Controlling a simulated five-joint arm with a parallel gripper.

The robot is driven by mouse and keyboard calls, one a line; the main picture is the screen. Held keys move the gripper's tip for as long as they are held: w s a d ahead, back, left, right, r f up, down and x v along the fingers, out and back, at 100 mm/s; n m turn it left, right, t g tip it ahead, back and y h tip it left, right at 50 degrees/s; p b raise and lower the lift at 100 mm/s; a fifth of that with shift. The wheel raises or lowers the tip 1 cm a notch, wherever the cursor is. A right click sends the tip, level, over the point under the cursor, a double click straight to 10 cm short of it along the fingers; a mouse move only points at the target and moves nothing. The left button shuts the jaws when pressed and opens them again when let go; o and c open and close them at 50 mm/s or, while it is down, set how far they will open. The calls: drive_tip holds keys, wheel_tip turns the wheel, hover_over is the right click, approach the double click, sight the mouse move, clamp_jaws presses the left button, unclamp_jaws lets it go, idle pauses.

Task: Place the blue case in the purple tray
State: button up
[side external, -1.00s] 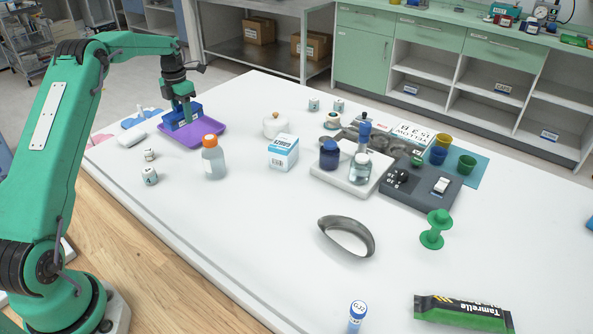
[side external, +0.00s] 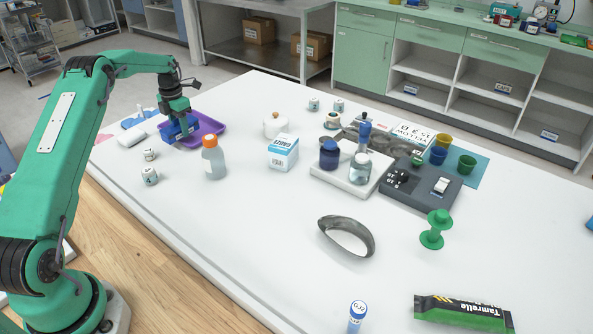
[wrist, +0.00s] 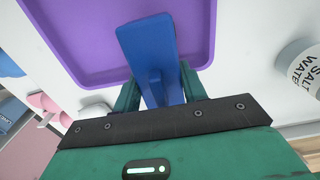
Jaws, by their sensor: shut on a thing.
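The blue case (side external: 181,128) is between the fingers of my gripper (side external: 178,117), which is shut on it. The purple tray (side external: 212,139) lies on the white table, partly hidden behind the case and gripper. In the wrist view the case (wrist: 150,50) points away from the fingers (wrist: 160,93). Its far end overlaps the inside of the tray (wrist: 85,50), and its near part crosses the tray's near rim. I cannot tell whether the case touches the tray.
A bottle with an orange cap (side external: 213,158) stands in front of the tray, to the right. A white rounded object (side external: 132,138) lies left of the tray. Two small white containers (side external: 150,175) stand nearer. A white lidded pot (side external: 276,126) is to the right.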

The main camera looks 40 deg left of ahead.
drive_tip(key=shift+f, duration=0.4)
drive_tip(key=o, duration=1)
drive_tip(key=shift+c, duration=0.2)
drive_tip(key=shift+r, duration=0.15)
wheel_tip(320, 180, up, 12)
drive_tip(key=shift+r, duration=0.25)
idle(0.3)
